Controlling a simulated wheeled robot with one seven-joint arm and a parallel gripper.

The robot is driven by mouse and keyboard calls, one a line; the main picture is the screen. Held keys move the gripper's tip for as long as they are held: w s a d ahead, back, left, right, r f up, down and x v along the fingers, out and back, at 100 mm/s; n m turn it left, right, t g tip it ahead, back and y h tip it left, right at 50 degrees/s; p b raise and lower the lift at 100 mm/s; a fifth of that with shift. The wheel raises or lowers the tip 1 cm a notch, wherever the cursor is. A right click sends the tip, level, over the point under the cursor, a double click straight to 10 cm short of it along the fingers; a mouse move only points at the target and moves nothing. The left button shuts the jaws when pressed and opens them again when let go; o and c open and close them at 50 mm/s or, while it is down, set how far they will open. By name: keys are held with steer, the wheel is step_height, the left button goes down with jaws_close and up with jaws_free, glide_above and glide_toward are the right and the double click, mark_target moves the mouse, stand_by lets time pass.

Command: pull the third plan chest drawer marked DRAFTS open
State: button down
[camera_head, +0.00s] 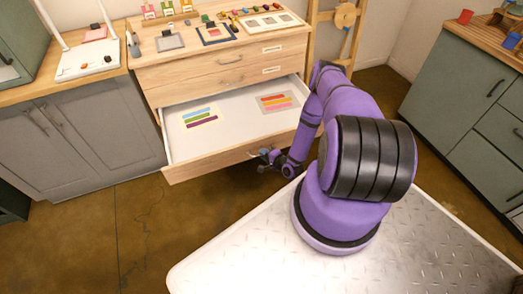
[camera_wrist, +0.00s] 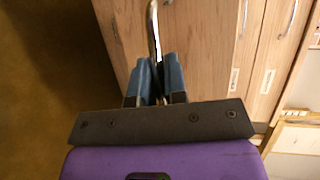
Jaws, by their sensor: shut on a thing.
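The plan chest (camera_head: 215,52) stands at the back, with wooden drawers one above another. The third drawer (camera_head: 230,125) is pulled far out, its white inside showing two sheets with coloured stripes. Its marking is not visible from here. My gripper (camera_head: 268,155) is at the front of this drawer. In the wrist view, the two blue fingers of my gripper (camera_wrist: 158,72) are shut on the metal drawer handle (camera_wrist: 152,28), which runs up from between them.
Shut upper drawers with handles (camera_head: 231,60) are above the open one. Colour swatches and small items lie on the chest top. A grey cabinet (camera_head: 90,135) is at the left, green drawers (camera_head: 470,110) at the right. The floor (camera_head: 110,240) in front is clear.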

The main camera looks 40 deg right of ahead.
steer(key=shift+s+a, duration=0.2)
steer(key=shift+s, duration=0.55)
steer(key=c, duration=1.2)
jaws_free()
steer(key=v, duration=1)
steer(key=shift+s, duration=0.35)
steer(key=shift+d, duration=0.1)
